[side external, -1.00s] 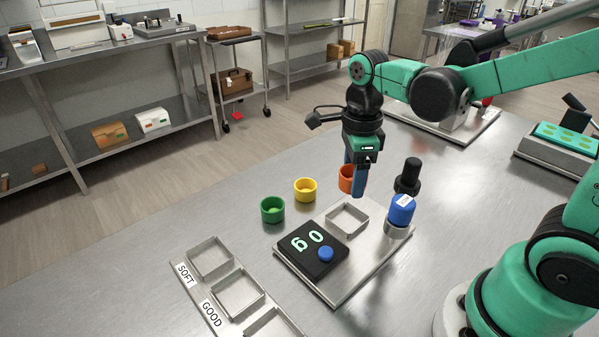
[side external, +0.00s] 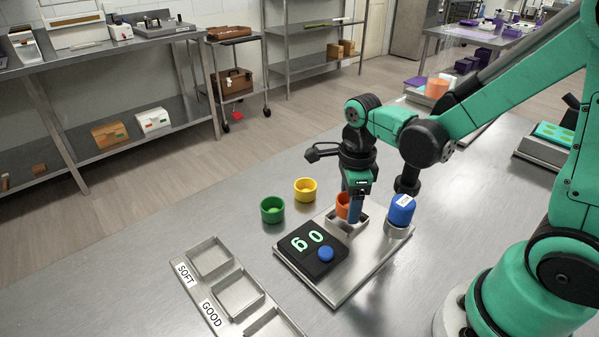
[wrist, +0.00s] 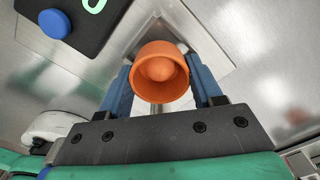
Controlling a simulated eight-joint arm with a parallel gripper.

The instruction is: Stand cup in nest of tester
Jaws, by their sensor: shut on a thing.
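The orange cup (side external: 342,206) is upright between the blue fingers of my gripper (side external: 355,210), which is shut on it. In the wrist view the cup (wrist: 160,75) opens toward the camera, with a rounded orange lump inside. My gripper's fingers (wrist: 160,90) press on its two sides. The tester (side external: 335,290) has a square raised-rim nest (side external: 362,230). The cup is over or inside this nest. Its base is hidden, so I cannot tell whether it touches the floor of the nest.
The tester carries a black display (side external: 305,248) with green digits, a blue button (side external: 325,254) and a blue-topped cylinder (side external: 402,210) close right of my gripper. A green cup (side external: 272,209) and a yellow cup (side external: 305,189) stand behind. A labelled sorting tray (side external: 237,292) lies front left.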

